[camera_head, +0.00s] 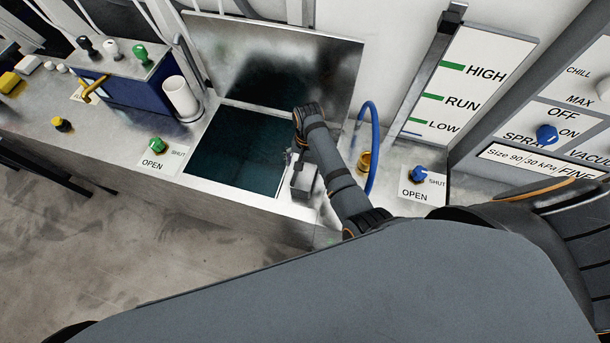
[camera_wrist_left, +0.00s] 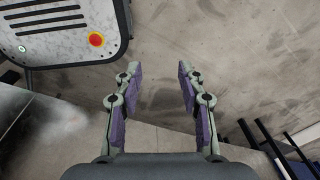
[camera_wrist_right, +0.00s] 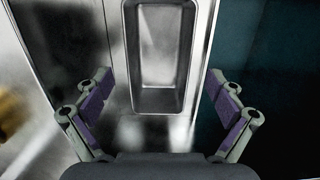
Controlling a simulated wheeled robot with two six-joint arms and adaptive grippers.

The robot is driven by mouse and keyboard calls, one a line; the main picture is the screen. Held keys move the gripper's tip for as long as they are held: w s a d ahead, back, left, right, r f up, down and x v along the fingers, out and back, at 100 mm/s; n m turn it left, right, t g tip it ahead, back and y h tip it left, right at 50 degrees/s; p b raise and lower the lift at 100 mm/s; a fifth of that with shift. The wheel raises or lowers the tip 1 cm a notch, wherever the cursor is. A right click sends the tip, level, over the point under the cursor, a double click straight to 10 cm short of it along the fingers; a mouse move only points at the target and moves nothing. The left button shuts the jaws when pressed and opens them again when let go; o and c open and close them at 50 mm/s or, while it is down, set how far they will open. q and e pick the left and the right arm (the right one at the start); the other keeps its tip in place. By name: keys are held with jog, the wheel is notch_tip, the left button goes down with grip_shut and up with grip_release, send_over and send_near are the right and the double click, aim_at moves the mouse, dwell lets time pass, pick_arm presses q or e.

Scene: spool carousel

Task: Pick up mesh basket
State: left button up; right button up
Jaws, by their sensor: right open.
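A small open-topped rectangular metal basket (camera_wrist_right: 160,50) lies between my right fingers in the right wrist view; I cannot make out mesh in its walls. In the head view the basket (camera_head: 304,179) sits at the right rim of the dark tank, partly beside my right arm. My right gripper (camera_wrist_right: 159,80) is open, with one finger on each side of the basket and a visible gap to it. In the head view its fingers are mostly hidden by my wrist. My left gripper (camera_wrist_left: 160,70) is open and empty above the concrete floor.
The dark tank (camera_head: 230,160) has a raised lid (camera_head: 285,60) behind it. A blue hose (camera_head: 371,150) arches at the right of my arm. Valves with OPEN/SHUT labels, a green knob (camera_head: 157,145) and a blue knob (camera_head: 420,173), stand on the bench. A white roll (camera_head: 182,98) stands at left.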

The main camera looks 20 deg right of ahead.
aim_at(305, 181)
jog(key=shift+w+f, duration=0.1)
jog(key=shift+f, duration=0.05)
jog(key=shift+s+a+f+p, duration=0.15)
jog(key=shift+s+f, duration=0.1)
jog(key=shift+f, duration=1.05)
jog(key=shift+s+d+f+p, duration=0.1)
jog(key=shift+s+f+p, duration=0.1)
jog(key=shift+f, duration=1.05)
jog(key=c, duration=1.3)
